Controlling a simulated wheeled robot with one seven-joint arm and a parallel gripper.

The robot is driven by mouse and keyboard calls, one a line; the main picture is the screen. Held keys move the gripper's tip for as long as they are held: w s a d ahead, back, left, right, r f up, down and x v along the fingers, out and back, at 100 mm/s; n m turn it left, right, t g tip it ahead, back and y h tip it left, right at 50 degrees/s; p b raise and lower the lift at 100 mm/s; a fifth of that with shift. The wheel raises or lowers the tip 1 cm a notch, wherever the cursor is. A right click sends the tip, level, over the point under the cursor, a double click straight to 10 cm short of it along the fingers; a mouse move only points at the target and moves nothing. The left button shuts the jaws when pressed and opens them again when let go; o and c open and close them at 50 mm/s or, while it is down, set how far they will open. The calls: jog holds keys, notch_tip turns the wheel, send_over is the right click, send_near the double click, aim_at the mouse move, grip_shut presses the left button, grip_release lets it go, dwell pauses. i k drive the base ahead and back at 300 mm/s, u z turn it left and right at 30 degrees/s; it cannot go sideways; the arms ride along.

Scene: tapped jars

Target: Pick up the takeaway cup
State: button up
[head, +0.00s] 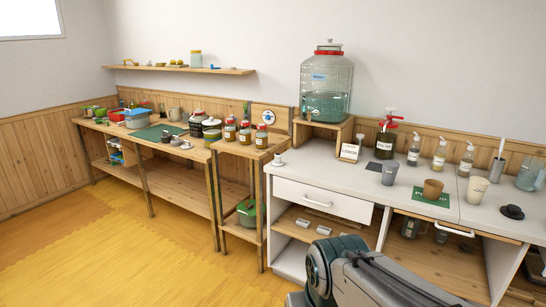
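A pale cream tapered cup (477,190), which looks most like a takeaway cup, stands upright on the white counter at the right. A brown tapered cup (433,189) stands on a green mat (422,197) just left of it. I cannot tell for certain which of the two is the takeaway cup. A grey cup (389,173) stands further left. Part of my arm shows at the bottom centre, in front of the counter. My gripper is not in view.
The white counter (330,168) also bears pump bottles (439,155), a dark jar (385,143), a small black saucer piece (512,212) and a glass jar (530,174). A big glass dispenser (327,85) stands on a wooden stand. The yellow floor (130,250) at left is clear.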

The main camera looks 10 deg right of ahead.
aim_at(478, 186)
jog(key=z, duration=0.7)
jog(key=i, duration=1.4)
jog(key=z, duration=1.6)
jog(key=i, duration=1.25)
jog(key=z, duration=0.25)
